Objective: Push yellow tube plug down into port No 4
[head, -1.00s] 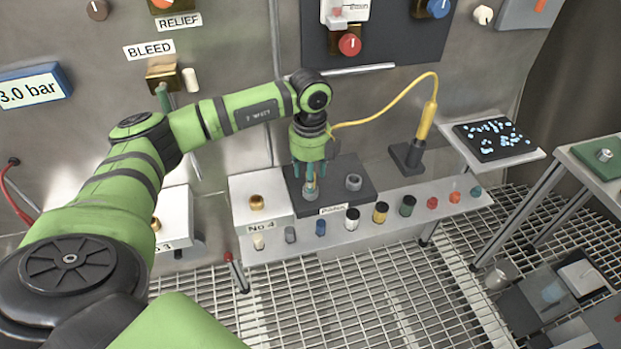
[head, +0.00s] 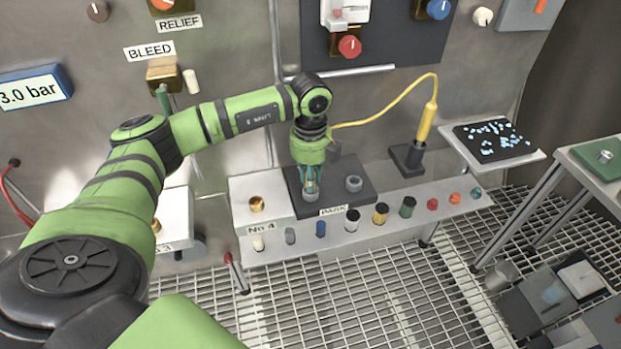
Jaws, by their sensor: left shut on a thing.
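My left gripper (head: 311,190) points down over the left grey socket (head: 311,198) of the dark block labelled PARK (head: 333,211). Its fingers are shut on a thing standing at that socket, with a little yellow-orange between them. This seems to be the yellow tube plug, mostly hidden by the fingers. A yellow tube (head: 390,111) runs from behind the gripper up and over to a yellow handle. Port No 4 is the brass fitting (head: 256,204) on a white block labelled No 4, just left of the PARK block; nothing stands in it. My right gripper is not in view.
The yellow handle (head: 426,122) stands upright in a black holder on the right. A second grey socket (head: 354,184) is empty. Several small coloured caps line the shelf front, including a blue one (head: 321,228). A black tray (head: 495,138) with pale bits lies farther right.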

